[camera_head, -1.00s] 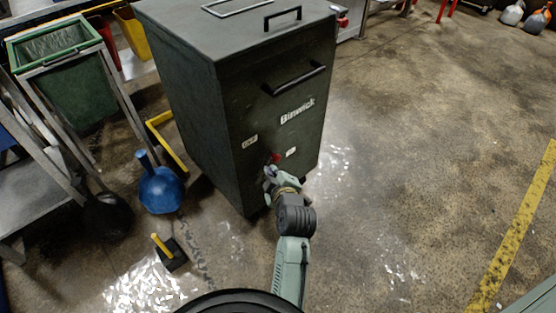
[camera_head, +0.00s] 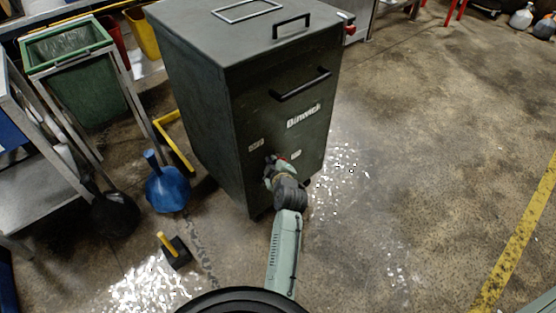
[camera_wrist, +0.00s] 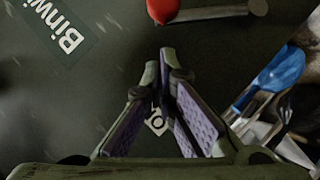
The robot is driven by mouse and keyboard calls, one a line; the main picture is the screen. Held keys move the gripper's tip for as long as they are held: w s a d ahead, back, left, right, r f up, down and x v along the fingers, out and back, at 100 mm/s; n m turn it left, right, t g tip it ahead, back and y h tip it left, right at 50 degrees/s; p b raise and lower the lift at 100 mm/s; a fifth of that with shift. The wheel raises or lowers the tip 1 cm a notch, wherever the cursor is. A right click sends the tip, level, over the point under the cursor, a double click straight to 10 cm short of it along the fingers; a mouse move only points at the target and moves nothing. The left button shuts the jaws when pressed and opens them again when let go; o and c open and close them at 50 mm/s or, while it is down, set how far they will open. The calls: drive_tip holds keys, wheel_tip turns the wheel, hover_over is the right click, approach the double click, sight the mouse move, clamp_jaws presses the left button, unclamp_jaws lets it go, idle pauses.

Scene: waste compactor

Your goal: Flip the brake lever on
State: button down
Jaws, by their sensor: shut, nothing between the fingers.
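The brake lever is low on the front of the dark green compactor (camera_head: 232,110). Its red knob (camera_wrist: 162,10) and grey shaft (camera_wrist: 210,13) show at the top edge of the wrist view, the shaft running right from the knob. In the head view a bit of the red knob (camera_head: 282,157) shows beside my gripper (camera_head: 270,163). In the wrist view my gripper (camera_wrist: 167,60) has its purple-padded fingers closed together and empty. Its tips appear just below the knob, with a gap between in the picture. A small white label (camera_wrist: 157,122) is partly hidden behind the fingers.
Two small labels, left (camera_head: 256,145) and right (camera_head: 296,155), flank the lever. A black front handle (camera_head: 300,84) is above. Floor to the right is open.

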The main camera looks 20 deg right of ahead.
sight(285, 160)
drive_tip(key=shift+w+d+f, duration=0.25)
drive_tip(key=shift+d+f, duration=0.25)
drive_tip(key=shift+f, duration=0.05)
drive_tip(key=shift+w+d+f, duration=0.2)
drive_tip(key=shift+d+f, duration=0.3)
drive_tip(key=shift+w+d+f+m, duration=0.15)
drive_tip(key=shift+d+m, duration=0.15)
drive_tip(key=shift+d, duration=0.15)
drive_tip(key=shift+d+f+y, duration=0.1)
drive_tip(key=shift+d+y, duration=0.05)
drive_tip(key=shift+y, duration=0.15)
drive_tip(key=shift+w+d+f+m+g+y+b, duration=0.15)
drive_tip(key=shift+w+d+f+m+g+b, duration=0.1)
drive_tip(key=shift+d+b, duration=0.2)
drive_tip(key=shift+w+d+f+m+g+y+b, duration=0.15)
drive_tip(key=shift+d+m+g+b, duration=0.1)
drive_tip(key=shift+d+b, duration=0.15)
drive_tip(key=w+d+f+m+g+y+b, duration=0.2)
drive_tip(key=d+f+m+y+b, duration=0.1)
drive_tip(key=d+f+b, duration=0.3)
drive_tip(key=shift+d+f+m+y+b, duration=0.25)
drive_tip(key=shift+f+y+b, duration=0.65)
drive_tip(key=shift+b, duration=1.2)
drive_tip(key=shift+w+a+f, duration=0.1)
